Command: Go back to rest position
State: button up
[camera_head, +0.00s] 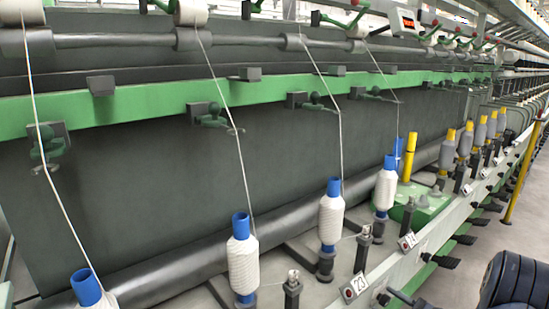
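The task line names no object. I see no gripper fingers in the head view. A dark blue-black rounded part at the bottom right corner looks like part of my arm, cut off by the picture edge. A spinning frame fills the view. White yarn bobbins on blue tubes stand upright along its front: one at the lower left (90,292), one left of centre (243,262), one at centre (331,215) and one right of centre (386,187). Threads run from them up to the rollers.
A green rail (150,103) with thread guides crosses the machine above a dark panel (290,145). A yellow tube (410,158) stands behind the bobbins. More bobbins with yellow tops (466,140) recede right. A yellow post (522,175) stands at the right. Pale floor (455,288) shows at lower right.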

jog(key=m+p, duration=0.5)
jog(key=shift+r+m+p, duration=0.25)
jog(key=shift+m+p, duration=0.05)
jog(key=shift+p, duration=0.05)
jog(key=w+d+v, duration=0.1)
jog(key=v, duration=1)
jog(key=shift+f+p, duration=0.15)
jog(key=shift+p, duration=0.15)
